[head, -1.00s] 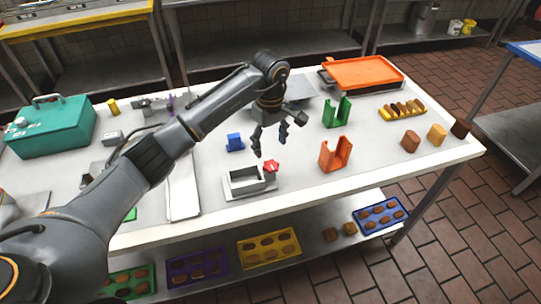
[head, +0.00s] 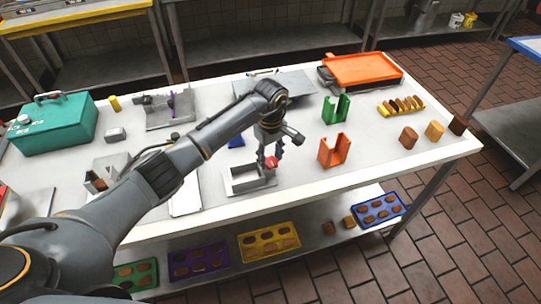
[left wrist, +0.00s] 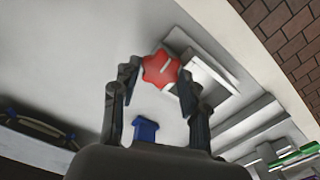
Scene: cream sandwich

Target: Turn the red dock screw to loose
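The red dock screw (head: 271,162) is a star-shaped knob with a pale line on its top. It sits at the back right corner of a grey metal dock (head: 243,191) on the white table. My left gripper (head: 270,157) points down over it, with a finger on each side. In the left wrist view the red screw (left wrist: 160,68) lies between the two fingertips of the left gripper (left wrist: 157,72). The fingers are apart, with a small gap at the left; contact on the right cannot be told. My right gripper is not in view.
An orange holder (head: 333,150) and a green holder (head: 335,108) stand to the right. A teal box (head: 54,123) is at the far left. The table front right of the dock is clear.

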